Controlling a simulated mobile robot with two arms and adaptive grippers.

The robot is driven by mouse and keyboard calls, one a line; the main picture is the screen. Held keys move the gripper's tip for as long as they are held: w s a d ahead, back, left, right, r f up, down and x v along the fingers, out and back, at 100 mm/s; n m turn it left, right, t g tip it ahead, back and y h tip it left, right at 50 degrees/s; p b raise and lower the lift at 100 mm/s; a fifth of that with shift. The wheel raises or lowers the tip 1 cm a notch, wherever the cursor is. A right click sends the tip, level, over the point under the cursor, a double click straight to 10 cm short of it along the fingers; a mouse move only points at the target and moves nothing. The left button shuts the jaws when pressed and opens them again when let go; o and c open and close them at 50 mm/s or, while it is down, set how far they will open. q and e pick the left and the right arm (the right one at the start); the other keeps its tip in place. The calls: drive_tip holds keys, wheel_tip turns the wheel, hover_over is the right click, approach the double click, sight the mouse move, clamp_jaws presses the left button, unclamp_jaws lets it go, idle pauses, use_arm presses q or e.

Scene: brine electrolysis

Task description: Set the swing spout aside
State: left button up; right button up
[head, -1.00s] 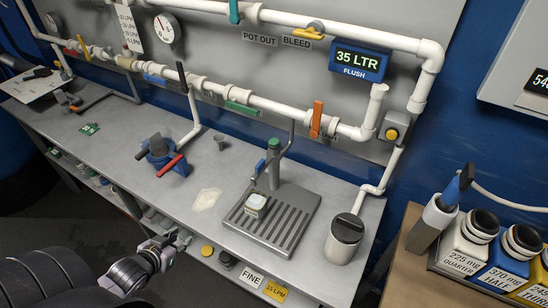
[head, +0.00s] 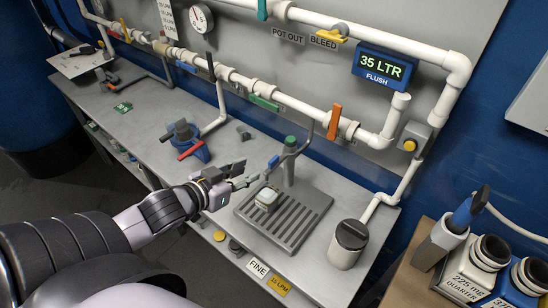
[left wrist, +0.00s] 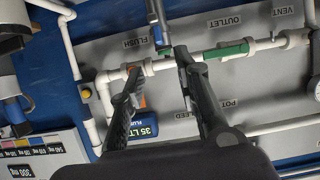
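The swing spout is a thin grey tube with a blue grip (head: 273,162), on a post with a green cap (head: 291,142) that stands on the slotted drain tray (head: 290,232). The spout reaches out over the tray, above a small pale-topped container (head: 267,197). My left gripper (head: 251,172) is just left of the blue grip, with its fingers pointing at it. In the left wrist view its two fingers (left wrist: 160,62) are apart and nothing is held between them. The spout's grey tube and blue grip (left wrist: 160,35) show just beyond the fingertips. My right gripper is not in view.
A grey lidded canister (head: 349,243) stands right of the tray. A blue valve piece with a red handle (head: 186,142) sits to the left on the bench. White pipes with coloured levers, including an orange one (head: 334,121), run along the back panel.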

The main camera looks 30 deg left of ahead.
sight(273, 160)
use_arm(q)
drive_tip(key=p+x, duration=0.1)
drive_tip(key=x, duration=1.1)
drive_tip(key=shift+w+p, duration=0.2)
drive_tip(key=shift+p, duration=0.2)
drive_tip(key=shift+c, duration=0.2)
clamp_jaws()
